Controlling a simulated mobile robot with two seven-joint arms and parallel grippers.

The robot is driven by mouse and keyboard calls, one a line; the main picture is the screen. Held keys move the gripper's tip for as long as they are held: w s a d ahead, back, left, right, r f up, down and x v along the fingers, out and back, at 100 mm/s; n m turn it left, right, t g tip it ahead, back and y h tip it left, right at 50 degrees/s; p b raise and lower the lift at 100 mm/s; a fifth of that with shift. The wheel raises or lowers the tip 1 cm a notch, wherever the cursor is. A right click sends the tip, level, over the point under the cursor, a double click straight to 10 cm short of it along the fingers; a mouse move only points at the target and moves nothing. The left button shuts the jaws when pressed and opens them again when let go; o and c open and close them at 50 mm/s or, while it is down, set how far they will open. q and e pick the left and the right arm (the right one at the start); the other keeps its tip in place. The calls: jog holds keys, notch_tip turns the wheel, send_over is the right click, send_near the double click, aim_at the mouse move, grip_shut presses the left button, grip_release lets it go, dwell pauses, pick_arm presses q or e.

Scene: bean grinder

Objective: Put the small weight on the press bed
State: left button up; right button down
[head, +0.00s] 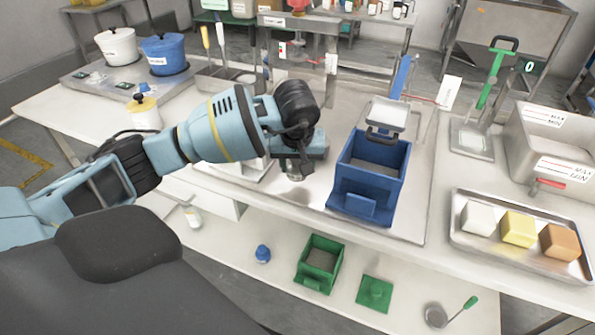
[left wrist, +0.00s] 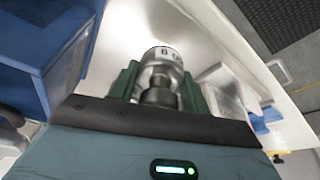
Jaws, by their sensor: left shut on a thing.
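My left gripper (head: 293,168) is shut on a small metal weight (head: 294,177) above the worktop, left of the blue open box. In the left wrist view the weight (left wrist: 161,66), a shiny cylinder with a knob and dark marks, sits between the green fingertips (left wrist: 158,92). A device with a blue lever (head: 401,78) and a pale square plate (head: 388,113) stands behind the blue box; I cannot tell whether this is the press or which part is its bed. My right gripper is not in view.
The blue box (head: 344,185) stands close right of my gripper. A metal tray (head: 490,243) with white, yellow and brown blocks is at right. A green-handled press-like tool (head: 488,85) stands behind it. A lower shelf holds a green box (head: 309,279) and lid (head: 374,293).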

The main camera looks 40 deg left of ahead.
aim_at(298, 172)
pick_arm(q)
jog(key=shift+w+a+r, duration=0.1)
jog(key=shift+w, duration=0.1)
jog(key=shift+w+a, duration=0.15)
jog(key=shift+w, duration=0.1)
jog(key=shift+f, duration=1.8)
jog(key=shift+f, duration=0.2)
jog(key=o, duration=1.3)
jog(key=shift+o, duration=0.2)
jog(key=shift+r, duration=0.15)
jog(key=v, duration=1.2)
jog(key=shift+p, duration=0.4)
